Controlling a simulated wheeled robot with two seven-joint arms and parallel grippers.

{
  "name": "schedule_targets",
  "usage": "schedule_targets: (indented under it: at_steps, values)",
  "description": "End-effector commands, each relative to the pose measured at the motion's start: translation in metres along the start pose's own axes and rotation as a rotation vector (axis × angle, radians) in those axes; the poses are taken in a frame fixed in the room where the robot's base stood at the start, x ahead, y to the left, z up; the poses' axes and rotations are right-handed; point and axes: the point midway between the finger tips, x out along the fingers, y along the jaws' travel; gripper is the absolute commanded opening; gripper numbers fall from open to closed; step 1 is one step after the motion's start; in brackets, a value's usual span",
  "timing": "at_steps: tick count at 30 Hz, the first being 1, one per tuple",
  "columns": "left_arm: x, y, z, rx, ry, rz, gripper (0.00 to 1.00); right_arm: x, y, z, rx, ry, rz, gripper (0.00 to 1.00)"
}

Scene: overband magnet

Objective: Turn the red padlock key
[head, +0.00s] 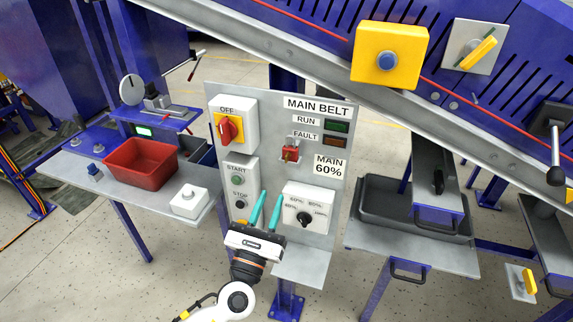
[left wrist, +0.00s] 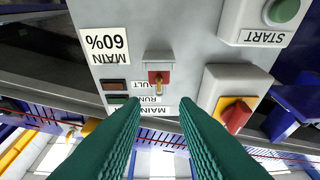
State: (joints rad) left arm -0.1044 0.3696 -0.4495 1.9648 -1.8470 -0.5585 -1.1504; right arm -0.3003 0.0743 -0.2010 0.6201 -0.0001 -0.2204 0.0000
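The red padlock (head: 290,154) hangs on the grey control panel below the FAULT label, with a small brass-coloured key at its front. In the left wrist view the padlock (left wrist: 154,77) appears upside down, and the key (left wrist: 158,89) sticks out of it. My left gripper (head: 268,194) has its two teal fingers apart with nothing between them. It is in front of the panel, below the padlock and apart from it. In the left wrist view the padlock lies just beyond and between the fingertips (left wrist: 158,103). My right gripper is not in view.
The panel also carries a red rotary switch (head: 229,129), start and stop buttons (head: 238,190), and a black speed knob (head: 304,218) close to my left fingers. A red bin (head: 141,162) stands on the left table. The blue conveyor crosses above.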

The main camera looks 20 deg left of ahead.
Motion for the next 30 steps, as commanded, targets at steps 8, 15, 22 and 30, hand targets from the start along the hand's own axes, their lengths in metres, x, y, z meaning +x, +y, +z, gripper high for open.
schedule_targets:
  at_steps: [8,15,22,30]
  values:
    - [0.060,0.000,-0.004,-0.003,0.000,-0.001,0.27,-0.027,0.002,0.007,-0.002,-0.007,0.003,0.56]
    - [0.091,0.000,-0.001,-0.004,-0.002,-0.001,0.27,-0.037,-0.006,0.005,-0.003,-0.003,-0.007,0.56]
    - [0.098,0.000,0.001,-0.004,-0.004,0.000,0.27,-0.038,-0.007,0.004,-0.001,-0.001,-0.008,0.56]
    - [0.098,0.000,0.001,-0.005,-0.004,-0.001,0.13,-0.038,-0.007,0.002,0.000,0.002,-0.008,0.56]
